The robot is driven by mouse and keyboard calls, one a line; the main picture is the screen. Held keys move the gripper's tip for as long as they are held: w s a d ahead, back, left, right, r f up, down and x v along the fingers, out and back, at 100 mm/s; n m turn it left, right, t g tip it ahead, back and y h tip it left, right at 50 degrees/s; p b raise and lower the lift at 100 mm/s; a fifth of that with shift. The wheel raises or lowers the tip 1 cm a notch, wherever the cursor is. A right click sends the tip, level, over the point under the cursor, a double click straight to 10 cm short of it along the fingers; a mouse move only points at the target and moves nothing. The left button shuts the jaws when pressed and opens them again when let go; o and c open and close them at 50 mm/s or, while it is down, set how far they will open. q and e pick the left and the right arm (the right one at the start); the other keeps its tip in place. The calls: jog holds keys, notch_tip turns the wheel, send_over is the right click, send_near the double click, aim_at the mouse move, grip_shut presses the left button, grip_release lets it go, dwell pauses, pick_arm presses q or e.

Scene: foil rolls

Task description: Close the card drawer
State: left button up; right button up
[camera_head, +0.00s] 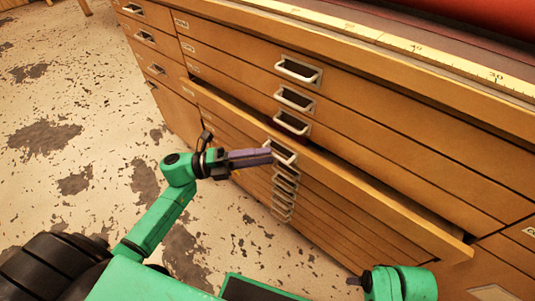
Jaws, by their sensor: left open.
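The card drawer (350,172) is a wide wooden drawer in a wooden cabinet. It is pulled part way out, and a dark gap shows behind its front. Its metal handle (287,152) is at the middle of the front. My left gripper (268,155) is open, with its fingertips at this handle. I cannot tell whether they touch it. My right arm shows at the bottom right, in front of the cabinet, and its fingers cannot be made out.
Flush drawers with metal handles (298,70) lie above the open one, and several thin drawers (284,190) lie below. A yellow ruler (400,43) runs along the cabinet top. The worn floor (90,120) at the left is clear.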

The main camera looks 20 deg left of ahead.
pick_arm(q)
jog(key=shift+x, duration=0.9)
grip_shut()
dwell(0.7)
